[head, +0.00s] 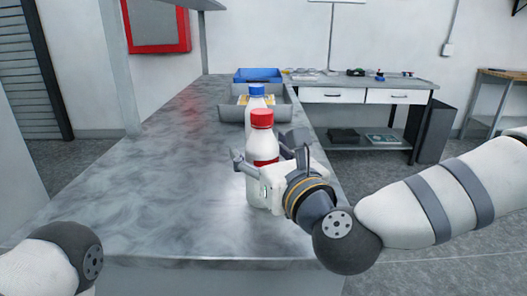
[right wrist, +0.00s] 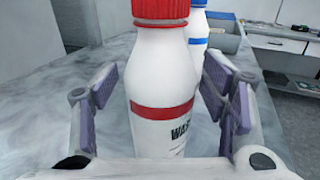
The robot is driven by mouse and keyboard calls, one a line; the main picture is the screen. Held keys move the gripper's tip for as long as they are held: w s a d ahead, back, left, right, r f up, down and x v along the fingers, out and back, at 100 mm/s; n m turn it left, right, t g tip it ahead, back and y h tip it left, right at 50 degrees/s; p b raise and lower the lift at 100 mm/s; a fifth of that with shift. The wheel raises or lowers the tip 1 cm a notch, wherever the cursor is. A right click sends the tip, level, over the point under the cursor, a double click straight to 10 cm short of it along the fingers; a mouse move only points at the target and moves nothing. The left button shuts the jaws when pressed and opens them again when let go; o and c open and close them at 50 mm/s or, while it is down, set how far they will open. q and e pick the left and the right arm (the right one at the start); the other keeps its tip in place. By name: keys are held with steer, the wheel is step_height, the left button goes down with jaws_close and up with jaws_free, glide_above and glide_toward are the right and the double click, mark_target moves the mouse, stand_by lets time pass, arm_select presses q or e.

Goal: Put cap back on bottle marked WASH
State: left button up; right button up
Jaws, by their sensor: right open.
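A white bottle with a red band (head: 263,143) stands upright near the right edge of the grey counter. In the right wrist view its label (right wrist: 180,133) reads "WA" and more that is cut off. A red cap (head: 262,119) sits on its top; it also shows in the right wrist view (right wrist: 168,10). My right gripper (head: 270,158) is open, with one finger on each side of the bottle. In the right wrist view gaps show between the bottle and the finger pads. Only part of my left arm shows, at bottom left; its gripper is out of view.
A second white bottle with a blue cap (head: 256,90) stands just behind the first. Behind it are a grey tray (head: 229,113) and a blue bin (head: 258,75). The left part of the counter (head: 150,170) is clear. A side bench (head: 350,83) holds small items.

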steer(key=shift+r, duration=0.25)
arm_select(q)
steer(key=w+r+t+p, duration=0.2)
steer(key=w+r+p, duration=0.1)
steer(key=w+r, duration=0.1)
steer(key=shift+w+r+p, duration=0.3)
steer(key=shift+w, duration=0.05)
arm_select(e)
steer(key=v, duration=1.2)
